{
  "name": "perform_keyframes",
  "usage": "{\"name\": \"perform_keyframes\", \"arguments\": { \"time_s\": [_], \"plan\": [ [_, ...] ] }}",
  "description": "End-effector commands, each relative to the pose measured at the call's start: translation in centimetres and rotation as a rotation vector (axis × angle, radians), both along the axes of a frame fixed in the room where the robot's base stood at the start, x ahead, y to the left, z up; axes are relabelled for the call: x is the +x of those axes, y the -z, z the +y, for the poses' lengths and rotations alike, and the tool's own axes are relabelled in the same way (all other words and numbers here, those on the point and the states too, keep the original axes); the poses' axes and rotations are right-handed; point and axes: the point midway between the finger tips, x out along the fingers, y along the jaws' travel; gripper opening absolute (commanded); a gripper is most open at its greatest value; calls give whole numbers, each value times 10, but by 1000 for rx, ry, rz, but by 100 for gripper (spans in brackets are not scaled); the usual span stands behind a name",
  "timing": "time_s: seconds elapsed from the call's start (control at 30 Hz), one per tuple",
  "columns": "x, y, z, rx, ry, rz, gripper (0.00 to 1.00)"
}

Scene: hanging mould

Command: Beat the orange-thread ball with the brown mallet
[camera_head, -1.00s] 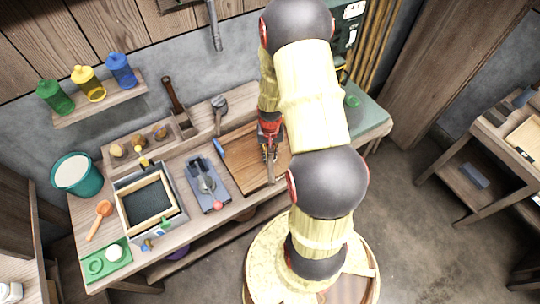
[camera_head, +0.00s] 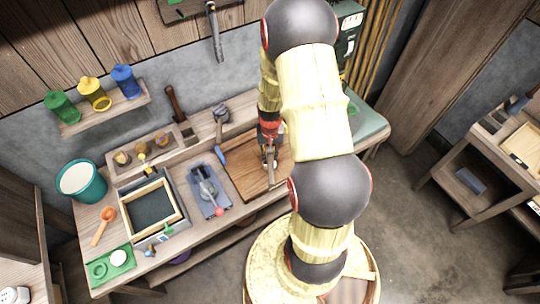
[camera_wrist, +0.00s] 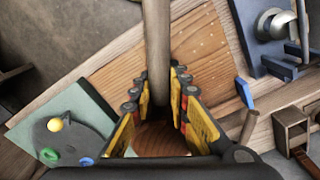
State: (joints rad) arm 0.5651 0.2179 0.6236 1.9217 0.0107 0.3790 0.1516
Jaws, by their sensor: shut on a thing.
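My gripper (camera_wrist: 155,110) is shut around a light-brown wooden handle, which I take to be the brown mallet (camera_wrist: 156,45). A darker round wooden part shows between the finger bases in the wrist view and may be its head. In the head view my gripper (camera_head: 269,150) is above the brown board on the bench, and the mallet's pale handle (camera_head: 271,178) points toward the front edge. Several small roundish balls (camera_head: 141,149) sit in a wooden rack at the back of the bench; their thread colours are too small to tell, so I cannot pick out the orange-thread ball.
The brown board (camera_head: 240,165) lies under my gripper. To its left are a blue-grey clamp device (camera_head: 207,190), a framed tray (camera_head: 178,225), an orange scoop (camera_head: 104,222) and a teal bucket (camera_head: 82,185). A grey-headed hammer (camera_head: 220,113) stands behind. A green mat (camera_head: 372,122) lies right.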

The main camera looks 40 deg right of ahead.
Motion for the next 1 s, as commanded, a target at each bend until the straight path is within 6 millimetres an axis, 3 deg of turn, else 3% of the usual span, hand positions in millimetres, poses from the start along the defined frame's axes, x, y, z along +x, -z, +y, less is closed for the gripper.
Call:
{"name": "perform_keyframes", "arguments": {
  "time_s": [0.27, 0.63, 1.0],
  "plan": [
    [1, 2, 0, -1, 0, -1, 0],
    [0, 51, 0, -1, 0, -1, 0],
    [1, 45, -1, -2, 0, -2, 0]
  ]
}}
